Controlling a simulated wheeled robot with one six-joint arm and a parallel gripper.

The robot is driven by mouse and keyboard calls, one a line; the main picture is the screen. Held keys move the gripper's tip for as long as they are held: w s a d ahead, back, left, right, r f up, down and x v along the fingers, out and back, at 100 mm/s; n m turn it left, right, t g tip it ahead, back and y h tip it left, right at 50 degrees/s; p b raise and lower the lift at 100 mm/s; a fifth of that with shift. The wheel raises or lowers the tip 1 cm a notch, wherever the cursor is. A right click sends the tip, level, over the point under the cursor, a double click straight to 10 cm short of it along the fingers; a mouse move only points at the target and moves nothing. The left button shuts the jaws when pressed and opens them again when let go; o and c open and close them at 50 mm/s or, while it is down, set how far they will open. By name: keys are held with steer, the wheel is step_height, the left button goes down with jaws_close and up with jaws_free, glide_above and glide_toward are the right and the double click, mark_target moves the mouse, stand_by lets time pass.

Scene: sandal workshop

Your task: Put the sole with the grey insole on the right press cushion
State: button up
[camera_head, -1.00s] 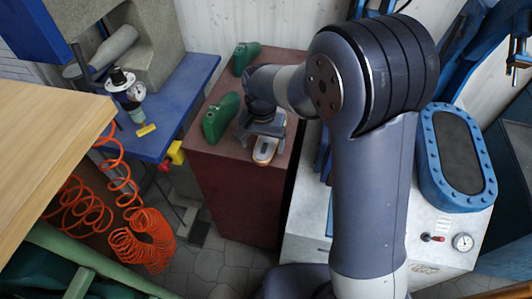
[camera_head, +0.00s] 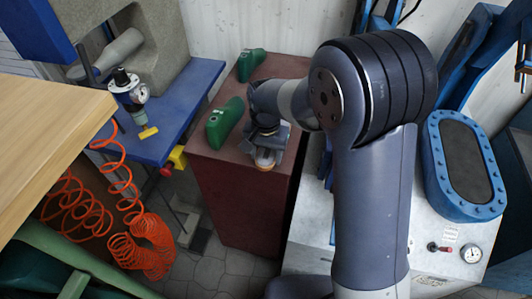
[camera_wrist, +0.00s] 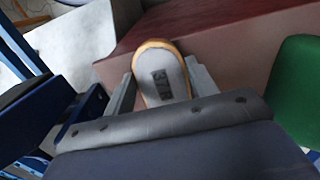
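The sole with the grey insole (camera_wrist: 160,70) has a tan rim and a dark size mark that looks like 37. It lies at the front part of the dark red cabinet top (camera_head: 230,165); in the head view only its near end (camera_head: 264,161) shows below my gripper. My gripper (camera_wrist: 160,80) is down over it, with one finger on each side of the sole. The fingers look open, close beside its edges; contact is hard to make out. The blue-rimmed press with a dark oval cushion (camera_head: 468,160) stands at the right on a pale machine body.
Two green lasts (camera_head: 225,123) (camera_head: 250,64) stand on the cabinet top, left of and behind my gripper. A blue table (camera_head: 165,135) with a gauge is further left. Orange coiled hoses (camera_head: 140,245) hang at lower left.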

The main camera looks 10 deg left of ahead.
steer(key=c, duration=0.4)
steer(key=shift+r, duration=0.1)
steer(key=shift+w+d+r+p, duration=0.15)
steer(key=shift+w+r+p, duration=0.85)
steer(key=shift+p, duration=0.05)
steer(key=shift+s, duration=0.1)
